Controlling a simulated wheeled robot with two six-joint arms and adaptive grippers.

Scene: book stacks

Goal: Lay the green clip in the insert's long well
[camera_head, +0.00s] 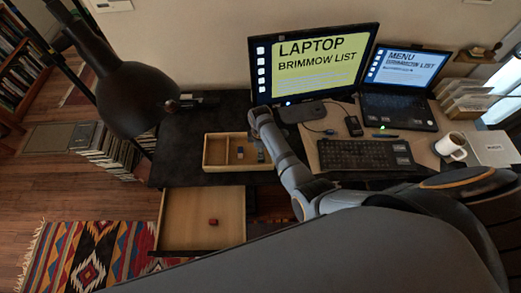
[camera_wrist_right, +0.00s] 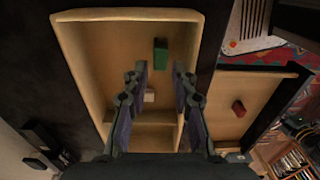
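The wooden insert (camera_head: 206,152) sits on the dark desk; its rim also shows in the right wrist view (camera_wrist_right: 125,15). A divider separates its long well from smaller compartments. The green clip (camera_wrist_right: 160,52) is inside the long well's outline, near the drawer-side wall; I cannot tell whether it touches the floor. My right gripper (camera_wrist_right: 160,72) points down over the well, fingers spread, with a gap on either side of the clip. In the head view it (camera_head: 261,145) is over the insert's right part. My left gripper is not in view.
A red block (camera_head: 213,222) lies in the open drawer (camera_head: 180,235). A black lamp (camera_head: 135,95) overhangs the left; monitor (camera_head: 315,65), keyboard (camera_head: 365,155) and mug (camera_head: 451,146) stand right.

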